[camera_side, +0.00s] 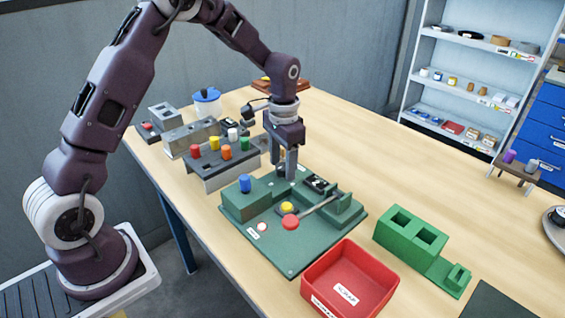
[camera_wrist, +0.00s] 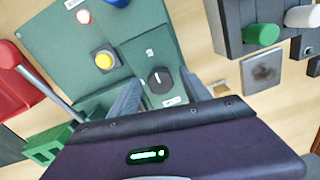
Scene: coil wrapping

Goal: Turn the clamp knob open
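The clamp knob (camera_wrist: 160,80) is a round black dial with a white pointer mark, on a green block of the fixture, in the wrist view. My gripper (camera_wrist: 160,88) has its two grey fingers apart, one on each side of the knob, with nothing visibly held. Whether the fingers touch the knob or are still above it I cannot tell. In the side view my gripper (camera_side: 287,170) points straight down over the back of the green fixture (camera_side: 290,257). The knob is not clearly visible there beside the fingers.
A red-ended lever (camera_side: 291,222), a yellow button (camera_side: 287,207) and a blue button (camera_side: 245,183) are on the fixture. A grey rack (camera_side: 225,175) with coloured knobs stands close at left. A red bin (camera_side: 347,283) and green block (camera_side: 410,240) stand in front and right.

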